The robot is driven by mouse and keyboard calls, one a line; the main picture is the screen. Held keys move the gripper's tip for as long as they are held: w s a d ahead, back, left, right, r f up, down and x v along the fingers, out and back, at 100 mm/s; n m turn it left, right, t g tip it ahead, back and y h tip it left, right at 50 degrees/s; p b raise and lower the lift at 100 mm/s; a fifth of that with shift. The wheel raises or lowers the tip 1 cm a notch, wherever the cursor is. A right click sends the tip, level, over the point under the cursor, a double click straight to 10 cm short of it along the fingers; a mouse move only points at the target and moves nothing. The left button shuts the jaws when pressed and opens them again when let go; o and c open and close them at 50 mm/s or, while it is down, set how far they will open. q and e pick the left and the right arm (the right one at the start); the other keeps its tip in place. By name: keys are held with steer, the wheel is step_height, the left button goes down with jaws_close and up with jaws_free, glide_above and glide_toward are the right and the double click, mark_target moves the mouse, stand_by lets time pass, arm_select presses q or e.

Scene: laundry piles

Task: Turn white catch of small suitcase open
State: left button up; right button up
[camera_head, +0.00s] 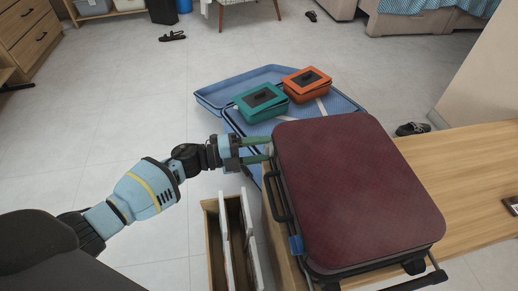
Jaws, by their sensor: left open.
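A dark red small suitcase (358,190) lies flat and shut on a wooden bench, with a black handle (277,194) on its left side. My left gripper (266,149) is open beside the suitcase's far left corner. Its two greenish fingers point right at the suitcase's side, one above the other in the picture. A white catch cannot be made out clearly; the area between the fingertips is small and partly hidden by them. I cannot tell whether the fingers touch the suitcase. My right gripper is not in view.
The wooden bench (462,170) extends right. An open blue suitcase (230,90) lies on the floor behind, with a green case (260,101) and an orange case (307,83). An open drawer (214,245) stands left of the red suitcase. Tiled floor at left is clear.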

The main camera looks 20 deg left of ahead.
arm_select(q)
steer(key=v, duration=0.7)
steer(key=shift+s+a+p, duration=0.25)
steer(key=shift+a+p, duration=0.1)
steer(key=shift+p, duration=0.1)
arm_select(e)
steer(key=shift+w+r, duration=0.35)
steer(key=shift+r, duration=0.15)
